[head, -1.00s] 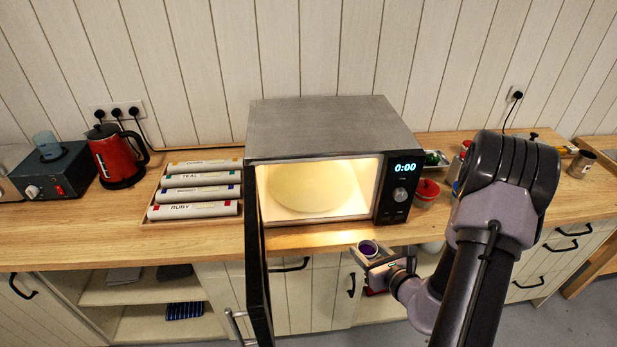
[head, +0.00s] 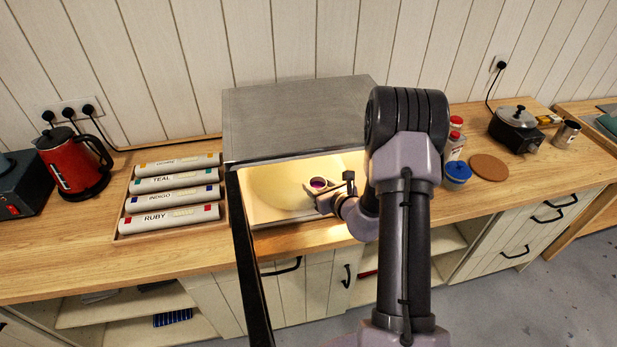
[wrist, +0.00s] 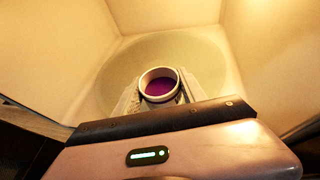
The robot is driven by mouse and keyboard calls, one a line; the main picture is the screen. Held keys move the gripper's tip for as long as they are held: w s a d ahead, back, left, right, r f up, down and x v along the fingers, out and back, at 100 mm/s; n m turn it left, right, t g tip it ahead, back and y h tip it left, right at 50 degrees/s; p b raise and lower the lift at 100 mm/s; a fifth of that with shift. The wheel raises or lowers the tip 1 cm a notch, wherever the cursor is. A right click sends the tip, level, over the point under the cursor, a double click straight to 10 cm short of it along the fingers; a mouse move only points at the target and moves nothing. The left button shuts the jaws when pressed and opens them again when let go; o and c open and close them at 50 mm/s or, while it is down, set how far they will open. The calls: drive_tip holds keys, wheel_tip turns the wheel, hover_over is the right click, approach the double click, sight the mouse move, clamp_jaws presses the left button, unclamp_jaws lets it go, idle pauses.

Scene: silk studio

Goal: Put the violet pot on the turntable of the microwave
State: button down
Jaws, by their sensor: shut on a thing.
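The violet pot (head: 318,184) is a small pale-rimmed pot with violet inside. My gripper (head: 316,189) is shut on it, with a finger on either side in the wrist view (wrist: 158,95). The pot also shows in the wrist view (wrist: 160,86), upright, above the front part of the turntable. The microwave (head: 290,112) is lit inside, and its door (head: 247,260) stands open toward me. Its pale round turntable (head: 275,188) shows behind the pot. I cannot tell whether the pot touches the turntable. My arm hides the microwave's right side.
The open door is close on the left of my arm. Left of the microwave is a tray of labelled rolls (head: 170,217), then a red kettle (head: 75,160). On the right stand a blue-lidded jar (head: 457,175), a cork mat (head: 489,167) and a small stove with a pan (head: 517,120).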

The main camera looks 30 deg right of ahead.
sight(314, 181)
drive_tip(key=x, duration=0.5)
drive_tip(key=shift+w+r, duration=0.25)
drive_tip(key=shift+r, duration=0.15)
drive_tip(key=shift+f+b, duration=0.25)
drive_tip(key=shift+b, duration=0.05)
drive_tip(key=shift+s, duration=0.1)
drive_tip(key=shift+f, duration=0.15)
drive_tip(key=c, duration=0.6)
unclamp_jaws()
drive_tip(key=shift+c, duration=0.2)
